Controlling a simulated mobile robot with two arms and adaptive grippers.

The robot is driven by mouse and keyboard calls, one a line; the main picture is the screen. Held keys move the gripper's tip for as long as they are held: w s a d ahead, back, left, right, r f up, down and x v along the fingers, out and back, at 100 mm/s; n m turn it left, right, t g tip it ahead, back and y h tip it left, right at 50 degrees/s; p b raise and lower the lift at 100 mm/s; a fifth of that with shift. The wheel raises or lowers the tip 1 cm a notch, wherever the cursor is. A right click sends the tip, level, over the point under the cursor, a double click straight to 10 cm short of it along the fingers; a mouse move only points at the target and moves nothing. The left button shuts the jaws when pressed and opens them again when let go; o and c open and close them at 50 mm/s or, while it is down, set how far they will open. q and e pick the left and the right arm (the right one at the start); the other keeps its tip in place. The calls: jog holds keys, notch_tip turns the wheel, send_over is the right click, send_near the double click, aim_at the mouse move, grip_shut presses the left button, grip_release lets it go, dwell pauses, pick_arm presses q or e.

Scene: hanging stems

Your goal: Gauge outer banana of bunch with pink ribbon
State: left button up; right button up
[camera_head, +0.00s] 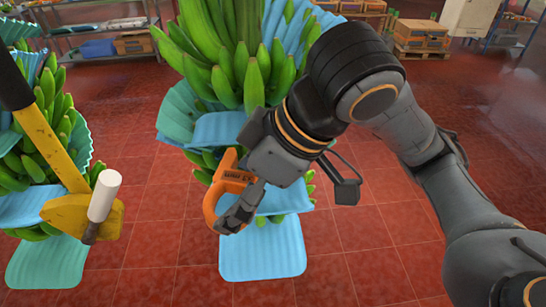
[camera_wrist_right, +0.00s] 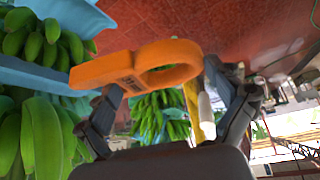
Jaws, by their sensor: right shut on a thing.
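An orange gauge (camera_head: 218,187) with a C-shaped opening is held in my right gripper (camera_head: 240,211), which is shut on it. In the right wrist view the gauge (camera_wrist_right: 120,67) lies across the fingers of the right gripper (camera_wrist_right: 170,93). A large bunch of green bananas (camera_head: 252,78) hangs in the middle, layered with blue sheets. The gauge is in front of this bunch's lower part; I cannot tell whether it touches it. Green bananas (camera_wrist_right: 40,140) also show close by in the right wrist view. I see no pink ribbon. My left gripper is not in view.
Another green bunch (camera_head: 45,125) with blue sheets hangs at the left. A yellow metal piece (camera_head: 62,150) with a white cylinder (camera_head: 104,196) is in the left foreground. Shelves (camera_head: 105,45) and wooden crates (camera_head: 420,35) stand behind. The red tiled floor (camera_head: 340,225) is clear.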

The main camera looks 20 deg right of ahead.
jog(key=s+d+r+n+g+p, duration=0.2)
jog(key=s+r+n, duration=0.1)
jog(key=s+r, duration=0.5)
pick_arm(q)
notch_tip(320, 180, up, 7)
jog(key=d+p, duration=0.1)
jog(key=p, duration=0.2)
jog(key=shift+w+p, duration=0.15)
jog(key=shift+p, duration=0.25)
pick_arm(e)
jog(key=w+d+y, duration=0.1)
jog(key=w+d, duration=0.2)
jog(key=w, duration=0.7)
jog(key=shift+w+f, duration=0.15)
jog(key=shift+w, duration=0.15)
pick_arm(q)
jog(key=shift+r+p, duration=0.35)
jog(key=shift+p, duration=0.05)
pick_arm(e)
jog(key=shift+d, duration=0.1)
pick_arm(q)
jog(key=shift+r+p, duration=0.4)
pick_arm(e)
jog(key=shift+w+d, duration=0.2)
jog(key=shift+w, duration=0.5)
jog(key=shift+w+d, duration=0.2)
jog(key=shift+w, duration=0.45)
